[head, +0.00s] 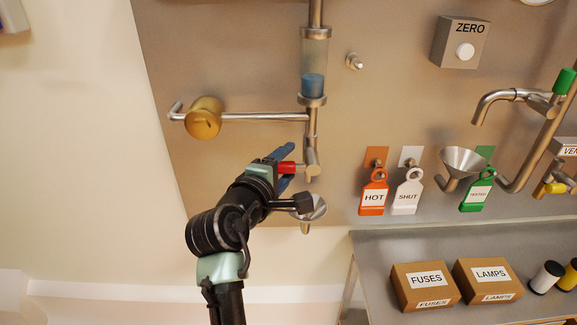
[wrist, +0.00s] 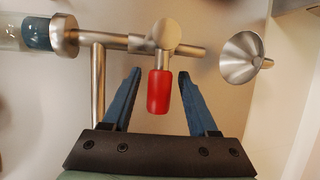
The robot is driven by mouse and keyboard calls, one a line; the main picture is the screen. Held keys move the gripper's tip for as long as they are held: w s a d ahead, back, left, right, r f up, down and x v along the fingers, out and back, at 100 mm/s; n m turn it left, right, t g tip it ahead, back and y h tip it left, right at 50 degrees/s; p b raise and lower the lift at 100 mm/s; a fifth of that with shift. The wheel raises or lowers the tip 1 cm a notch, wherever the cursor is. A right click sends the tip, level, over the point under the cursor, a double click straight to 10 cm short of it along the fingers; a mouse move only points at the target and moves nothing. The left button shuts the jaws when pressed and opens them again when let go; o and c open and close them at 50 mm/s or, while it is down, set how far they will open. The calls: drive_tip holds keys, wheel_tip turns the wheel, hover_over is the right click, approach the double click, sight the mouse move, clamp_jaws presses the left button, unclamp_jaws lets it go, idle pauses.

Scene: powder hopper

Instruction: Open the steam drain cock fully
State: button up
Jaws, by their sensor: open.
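The drain cock has a red handle (head: 287,167) on a steel valve body (head: 311,165), on the vertical pipe below the sight glass. The handle points left in the head view, crosswise to the pipe. My gripper (head: 290,163) is open, with its blue fingers above and below the handle. In the wrist view, the red handle (wrist: 159,92) lies between the two open fingers (wrist: 160,73), with a visible gap on each side. Neither finger appears to touch it. The round steel end of the valve (wrist: 165,35) is beyond the fingertips.
A steel funnel (head: 316,207) sits under the cock, partly behind my arm. The sight glass (head: 313,70) is above, and a brass weight (head: 203,118) hangs on a lever at left. HOT (head: 374,197) and SHUT (head: 407,197) tags hang at right. A shelf (head: 372,255) holds boxes.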

drive_tip(key=shift+w+d+f, duration=0.1)
drive_tip(key=shift+w+d, duration=0.15)
drive_tip(key=shift+w, duration=0.35)
clamp_jaws()
drive_tip(key=shift+f, duration=0.1)
idle(1.0)
